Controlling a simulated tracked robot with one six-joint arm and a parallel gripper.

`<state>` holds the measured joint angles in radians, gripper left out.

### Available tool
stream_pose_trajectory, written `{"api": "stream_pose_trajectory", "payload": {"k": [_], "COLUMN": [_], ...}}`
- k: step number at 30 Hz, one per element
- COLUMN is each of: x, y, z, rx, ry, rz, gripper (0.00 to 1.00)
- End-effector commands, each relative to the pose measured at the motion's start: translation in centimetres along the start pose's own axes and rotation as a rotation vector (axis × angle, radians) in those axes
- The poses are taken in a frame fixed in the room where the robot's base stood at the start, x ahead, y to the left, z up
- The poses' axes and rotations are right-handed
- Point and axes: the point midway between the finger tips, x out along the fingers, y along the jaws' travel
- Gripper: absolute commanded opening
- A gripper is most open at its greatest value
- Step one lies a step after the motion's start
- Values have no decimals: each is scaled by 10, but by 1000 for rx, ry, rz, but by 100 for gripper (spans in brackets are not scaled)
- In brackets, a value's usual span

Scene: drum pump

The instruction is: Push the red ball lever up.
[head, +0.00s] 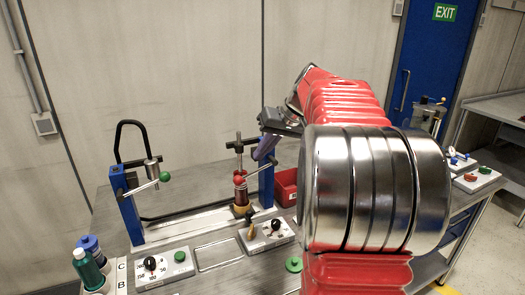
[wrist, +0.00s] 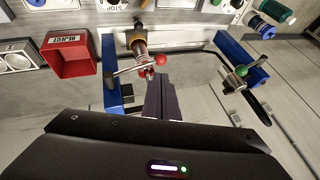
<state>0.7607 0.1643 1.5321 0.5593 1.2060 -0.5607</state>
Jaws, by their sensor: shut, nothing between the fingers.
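The red ball lever shows in the head view as a red ball (head: 239,181) on a thin metal rod, in front of the pump post at the right of the blue-posted stand. In the wrist view the red ball (wrist: 161,59) sits on the end of its slanting rod, near the upper middle. My gripper (wrist: 158,76) is shut and empty, its dark fingertips just below the ball in the picture. In the head view my gripper (head: 262,153) is above and right of the ball. I cannot tell whether the fingertips touch the lever.
A green ball lever (head: 165,176) stands at the left of the stand. A red reject bin (wrist: 72,55) is beside the right blue post. Control boxes with knobs (head: 150,263) and bottles (head: 88,268) line the front of the bench. A grey wall is behind.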

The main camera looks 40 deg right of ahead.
Motion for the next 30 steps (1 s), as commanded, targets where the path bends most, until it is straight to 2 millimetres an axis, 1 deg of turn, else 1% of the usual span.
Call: {"api": "stream_pose_trajectory", "payload": {"k": [1,6,18,21,24,30], "x": [8,35,95,104,110,112], "y": [0,0,0,0,0,0], "z": [0,1,0,0,0,0], "rx": [0,0,0,0,0,0], "ry": [-2,-3,-2,-1,-1,0], "rz": [-1,-2,-1,0,0,0], "gripper": [0,0,0,0,0,0]}}
